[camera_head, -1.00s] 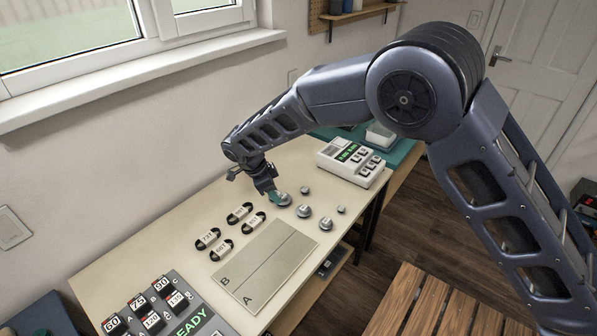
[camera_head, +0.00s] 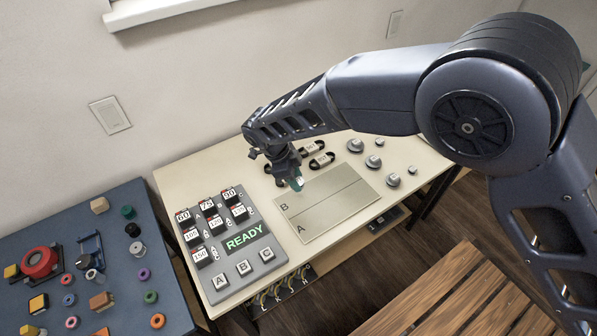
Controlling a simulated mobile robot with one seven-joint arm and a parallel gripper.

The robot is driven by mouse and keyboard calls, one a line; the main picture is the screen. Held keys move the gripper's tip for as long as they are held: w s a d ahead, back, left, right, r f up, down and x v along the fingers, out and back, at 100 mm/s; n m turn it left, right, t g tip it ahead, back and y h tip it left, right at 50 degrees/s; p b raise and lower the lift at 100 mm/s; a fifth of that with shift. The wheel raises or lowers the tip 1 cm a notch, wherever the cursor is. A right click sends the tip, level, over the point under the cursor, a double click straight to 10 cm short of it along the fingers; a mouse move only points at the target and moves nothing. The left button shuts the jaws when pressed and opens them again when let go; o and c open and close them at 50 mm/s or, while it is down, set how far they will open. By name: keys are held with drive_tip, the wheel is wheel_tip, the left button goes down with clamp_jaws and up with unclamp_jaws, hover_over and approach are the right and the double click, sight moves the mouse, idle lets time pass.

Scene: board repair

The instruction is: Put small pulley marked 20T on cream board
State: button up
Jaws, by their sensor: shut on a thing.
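The cream board (camera_head: 340,212), with strips lettered A and B, lies flat on the table. My gripper (camera_head: 297,184) is over the board's back left edge, with teal fingertips. It is shut on a small pale grey thing, mostly hidden by the fingers; no marking can be read on it. Grey pulleys stand right of the board: larger ones (camera_head: 355,145), (camera_head: 373,162), (camera_head: 393,180) and small ones (camera_head: 379,141), (camera_head: 412,169). Their markings are too small to read.
Black labelled belts (camera_head: 321,160) lie behind the board, partly hidden by my gripper. A grey panel (camera_head: 228,278) reading READY, with buttons A, B and C, stands left of it. A blue table (camera_head: 115,265) with many small parts is far left. The board's surface looks bare.

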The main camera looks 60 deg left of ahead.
sight(300, 200)
drive_tip(key=shift+f, duration=3.7)
drive_tip(key=shift+f, duration=0.5)
drive_tip(key=o, duration=1.1)
drive_tip(key=shift+c, duration=0.2)
drive_tip(key=v, duration=1)
drive_tip(key=shift+r, duration=0.4)
